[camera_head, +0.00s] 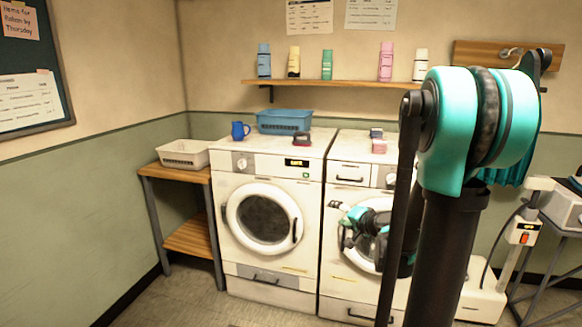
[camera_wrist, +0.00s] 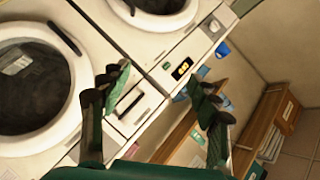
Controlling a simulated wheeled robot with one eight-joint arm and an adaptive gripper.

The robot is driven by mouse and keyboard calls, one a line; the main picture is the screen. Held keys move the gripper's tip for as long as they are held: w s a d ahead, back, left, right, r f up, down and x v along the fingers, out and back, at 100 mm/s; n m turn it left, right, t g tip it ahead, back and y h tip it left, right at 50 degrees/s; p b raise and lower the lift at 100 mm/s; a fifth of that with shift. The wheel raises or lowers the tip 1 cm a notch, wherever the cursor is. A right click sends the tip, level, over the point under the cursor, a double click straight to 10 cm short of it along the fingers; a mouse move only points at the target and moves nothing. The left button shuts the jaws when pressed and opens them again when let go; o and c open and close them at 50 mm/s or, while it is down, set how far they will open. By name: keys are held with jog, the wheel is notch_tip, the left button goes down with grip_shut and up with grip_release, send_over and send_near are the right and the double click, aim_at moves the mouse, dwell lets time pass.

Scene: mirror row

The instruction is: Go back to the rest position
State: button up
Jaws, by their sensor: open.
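My gripper (camera_head: 338,222) is in front of the right washing machine (camera_head: 348,174) in the head view, with the teal arm behind it partly hidden by my own dark column. In the wrist view, my gripper (camera_wrist: 158,82) has its two dark green and black fingers spread wide apart, with nothing between them. The wrist view is tilted and shows the white machine fronts and a round door (camera_wrist: 32,88) at left. Nothing is held.
The left washing machine (camera_head: 262,165) has a blue basket (camera_head: 284,122) and blue mug (camera_head: 239,131) on top. A side table (camera_head: 160,172) holds a white basket (camera_head: 185,153). A wall shelf (camera_head: 340,83) carries several bottles. Floor (camera_head: 190,300) at front left is clear.

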jog(key=s+a+f+n+g+h, duration=0.1)
jog(key=s+a+f+n+g, duration=0.2)
jog(key=s, duration=0.5)
jog(key=s+f+n+g+h, duration=0.1)
jog(key=s+f+n+g, duration=0.15)
jog(key=s+f, duration=0.4)
jog(key=s+d+f+n+g+h, duration=0.1)
jog(key=s+d+f+h, duration=0.1)
jog(key=s, duration=0.4)
jog(key=s+d+f+g+h, duration=0.1)
jog(key=s+d+g+h, duration=0.1)
jog(key=s, duration=0.4)
jog(key=shift+s+d+f+n, duration=0.35)
jog(key=shift+d, duration=0.5)
